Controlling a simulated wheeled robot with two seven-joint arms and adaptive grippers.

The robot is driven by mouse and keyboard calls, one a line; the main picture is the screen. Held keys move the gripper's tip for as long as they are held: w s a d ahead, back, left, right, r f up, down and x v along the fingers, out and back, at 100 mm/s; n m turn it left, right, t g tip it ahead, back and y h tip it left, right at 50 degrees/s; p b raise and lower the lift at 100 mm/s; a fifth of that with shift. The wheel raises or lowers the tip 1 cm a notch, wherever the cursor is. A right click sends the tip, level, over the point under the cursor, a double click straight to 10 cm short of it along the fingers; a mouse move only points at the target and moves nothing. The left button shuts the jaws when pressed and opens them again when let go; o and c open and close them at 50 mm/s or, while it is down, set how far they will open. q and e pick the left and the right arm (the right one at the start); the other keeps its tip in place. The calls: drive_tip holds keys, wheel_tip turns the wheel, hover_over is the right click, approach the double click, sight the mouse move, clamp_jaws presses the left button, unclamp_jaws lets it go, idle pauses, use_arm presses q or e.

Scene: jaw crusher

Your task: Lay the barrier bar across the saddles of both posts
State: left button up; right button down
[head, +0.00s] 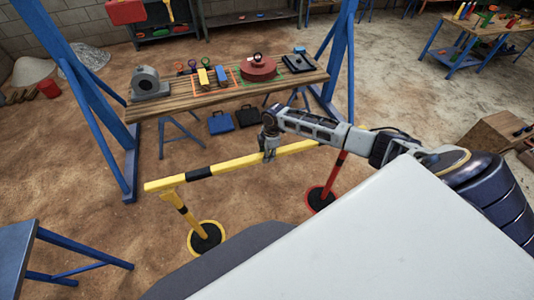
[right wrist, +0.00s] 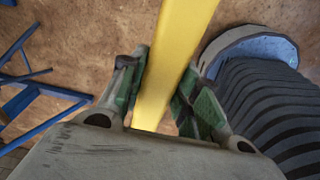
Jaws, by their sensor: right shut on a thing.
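The long yellow barrier bar with black bands (head: 230,163) runs from lower left to upper right in the head view. My right gripper (head: 268,152) is shut on it right of its middle. In the right wrist view the bar (right wrist: 172,60) passes between the green-padded fingers (right wrist: 158,100). The yellow post (head: 180,207) stands under the left part of the bar, its top close below it. I cannot tell whether they touch. The red post (head: 334,176) stands at the right. Its top and the bar's right end are partly hidden by my right arm. My left gripper is out of view.
Behind the bar is a wooden bench (head: 190,103) with a grey machine part, a reddish disc and small tools. Blue frame legs (head: 105,110) stand on both sides. A blue table (head: 20,255) is at lower left. Sandy floor lies open around the posts.

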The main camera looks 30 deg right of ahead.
drive_tip(key=shift+f+b, duration=0.65)
drive_tip(key=shift+f, duration=0.9)
drive_tip(key=shift+f, duration=0.35)
idle(0.8)
drive_tip(key=c, duration=1)
unclamp_jaws()
drive_tip(key=shift+o, duration=0.2)
drive_tip(key=shift+f, duration=0.1)
drive_tip(key=shift+r+p, duration=0.3)
drive_tip(key=shift+s+d+r+p, duration=0.1)
drive_tip(key=shift+d+r+p, duration=0.05)
drive_tip(key=shift+r+p, duration=1.15)
drive_tip(key=shift+d+r+p, duration=0.2)
drive_tip(key=shift+r+p, duration=0.95)
drive_tip(key=shift+r, duration=0.15)
drive_tip(key=shift+s+d+r+p, duration=0.1)
drive_tip(key=shift+d+r+p, duration=0.05)
drive_tip(key=shift+r+p, duration=1.15)
drive_tip(key=shift+r, duration=0.3)
drive_tip(key=shift+d+r, duration=0.15)
drive_tip(key=shift+r, duration=0.85)
